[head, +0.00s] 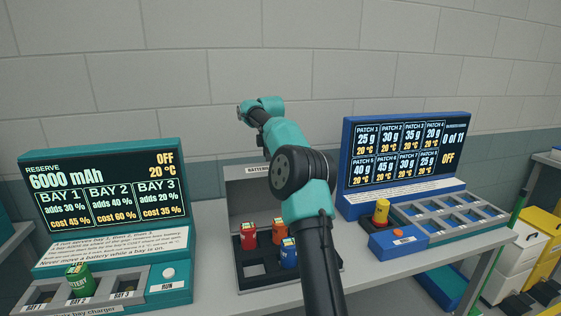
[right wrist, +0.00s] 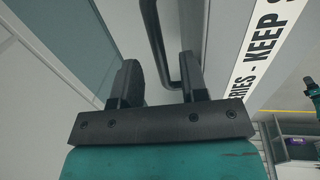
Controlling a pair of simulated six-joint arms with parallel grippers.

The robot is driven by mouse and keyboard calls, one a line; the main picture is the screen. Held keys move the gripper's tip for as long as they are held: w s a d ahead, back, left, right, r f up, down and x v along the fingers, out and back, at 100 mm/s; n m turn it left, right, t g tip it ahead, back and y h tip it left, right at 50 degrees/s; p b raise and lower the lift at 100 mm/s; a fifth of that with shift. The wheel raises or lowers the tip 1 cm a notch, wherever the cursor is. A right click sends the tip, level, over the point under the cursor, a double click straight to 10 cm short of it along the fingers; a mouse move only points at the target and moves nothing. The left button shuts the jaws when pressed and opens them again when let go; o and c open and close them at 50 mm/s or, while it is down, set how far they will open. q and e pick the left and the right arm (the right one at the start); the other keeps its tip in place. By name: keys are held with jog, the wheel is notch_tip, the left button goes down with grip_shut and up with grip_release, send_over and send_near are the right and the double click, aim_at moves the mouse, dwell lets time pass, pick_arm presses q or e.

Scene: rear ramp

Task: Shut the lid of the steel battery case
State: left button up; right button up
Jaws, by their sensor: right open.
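The steel battery case (head: 233,207) stands open at the middle of the bench. Its grey lid is raised at the back, with a white label strip reading "BATTERIE…", partly hidden by my right arm. In the right wrist view, a dark bar handle (right wrist: 158,40) on the grey lid (right wrist: 215,40) reaches down between the fingers of my right gripper (right wrist: 158,76). The gripper is open; I cannot tell whether either finger touches the handle. My left gripper is not in view.
A teal charger panel (head: 110,205) with a green battery (head: 79,281) stands left. A blue display (head: 405,150) and grey slotted tray (head: 440,222) stand right. A wall is close behind.

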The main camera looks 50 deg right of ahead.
jog(key=shift+w+f, duration=0.1)
jog(key=shift+f, duration=0.85)
grip_shut()
